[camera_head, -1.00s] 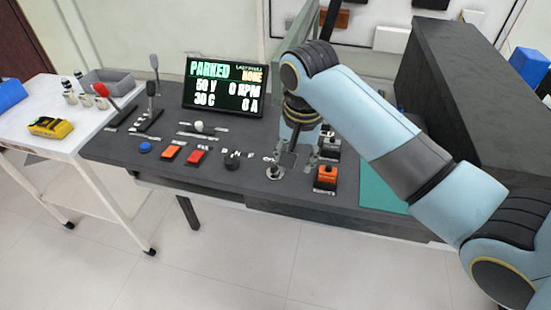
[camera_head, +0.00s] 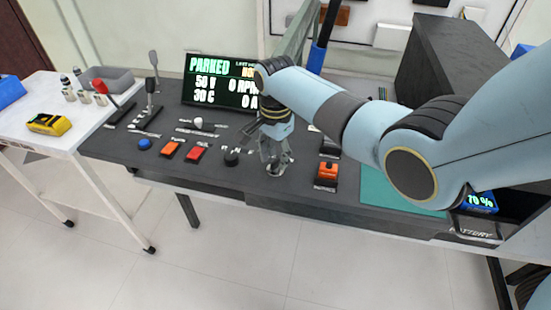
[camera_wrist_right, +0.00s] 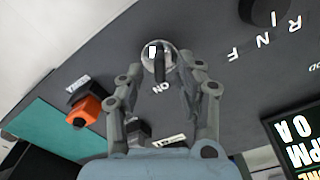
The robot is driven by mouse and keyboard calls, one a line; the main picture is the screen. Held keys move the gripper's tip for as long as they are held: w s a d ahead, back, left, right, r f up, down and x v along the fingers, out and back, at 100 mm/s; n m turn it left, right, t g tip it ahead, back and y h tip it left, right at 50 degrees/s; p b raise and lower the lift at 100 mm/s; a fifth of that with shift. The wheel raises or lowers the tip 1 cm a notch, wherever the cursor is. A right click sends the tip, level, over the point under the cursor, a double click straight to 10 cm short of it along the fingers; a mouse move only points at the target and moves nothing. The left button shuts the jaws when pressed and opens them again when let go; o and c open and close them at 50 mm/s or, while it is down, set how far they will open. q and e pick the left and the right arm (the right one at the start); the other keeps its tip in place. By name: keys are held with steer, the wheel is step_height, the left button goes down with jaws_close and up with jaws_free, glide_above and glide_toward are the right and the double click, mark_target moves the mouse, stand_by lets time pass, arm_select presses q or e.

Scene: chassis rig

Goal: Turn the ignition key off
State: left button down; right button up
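The ignition key (camera_wrist_right: 160,67) is a dark bar on a round silver switch, with a small white mark beside it. In the right wrist view its lower end points toward the printed ON label (camera_wrist_right: 163,86). My right gripper (camera_wrist_right: 163,70) is open, with one finger on each side of the switch; I cannot tell whether either finger touches the key. In the head view the right gripper (camera_head: 275,157) points down over the switch (camera_head: 277,170) and partly hides it. My left gripper is not in view.
A black knob (camera_head: 232,158) and red and orange buttons lie left of the switch. An orange control (camera_head: 327,171) stands to its right. The display (camera_head: 221,80) behind reads PARKED. A white side table (camera_head: 60,105) stands at the left.

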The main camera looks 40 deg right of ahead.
steer(key=shift+f, duration=0.5)
steer(key=shift+c, duration=0.4)
jaws_close()
